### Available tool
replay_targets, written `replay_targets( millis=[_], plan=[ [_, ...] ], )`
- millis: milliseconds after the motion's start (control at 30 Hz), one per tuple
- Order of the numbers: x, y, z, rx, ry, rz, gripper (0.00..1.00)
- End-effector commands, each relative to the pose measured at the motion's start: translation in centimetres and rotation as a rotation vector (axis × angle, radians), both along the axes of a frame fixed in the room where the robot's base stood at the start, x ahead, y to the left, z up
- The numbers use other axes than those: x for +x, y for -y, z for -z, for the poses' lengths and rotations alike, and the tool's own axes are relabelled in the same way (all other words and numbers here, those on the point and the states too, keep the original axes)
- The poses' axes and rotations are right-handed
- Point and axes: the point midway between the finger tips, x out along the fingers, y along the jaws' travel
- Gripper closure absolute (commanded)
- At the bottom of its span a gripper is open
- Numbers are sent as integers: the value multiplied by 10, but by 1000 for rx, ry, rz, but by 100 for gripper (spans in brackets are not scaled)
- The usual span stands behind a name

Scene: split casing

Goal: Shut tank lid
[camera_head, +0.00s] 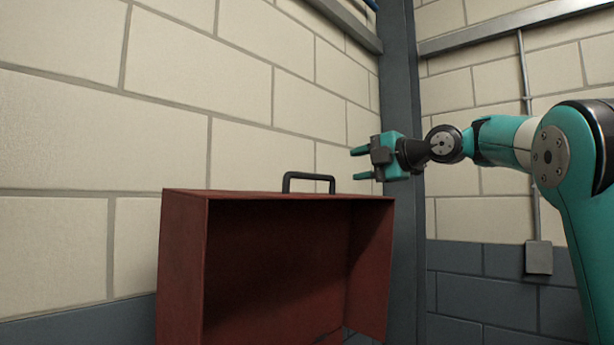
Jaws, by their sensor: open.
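A dark red box-like casing (180,265) stands at the lower middle of the head view, its open hollow side facing me. I take it to be the tank lid, standing raised; I cannot tell for sure. A black handle (309,177) is fixed along its top edge. The casing's lower end runs out of the picture, so any hinge or tank body below is hidden. My gripper (360,164) is open and empty, its two teal fingers pointing left. It appears above and to the right of the casing, apart from the handle.
A cream block wall (65,130) stands behind the casing. A dark grey column (398,90) rises behind my gripper. A grey junction box (538,257) with a conduit is on the right wall. The space left of my gripper above the casing looks clear.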

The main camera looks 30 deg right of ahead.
Motion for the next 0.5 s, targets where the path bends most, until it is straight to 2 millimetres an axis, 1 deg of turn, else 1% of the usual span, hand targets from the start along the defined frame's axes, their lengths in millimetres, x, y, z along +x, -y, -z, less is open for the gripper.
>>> replay_targets(
  millis=[67,500],
  plan=[
    [15,-9,-1,3,-6,-7,56],
    [107,-46,9,5,-8,-3,56]
  ],
)
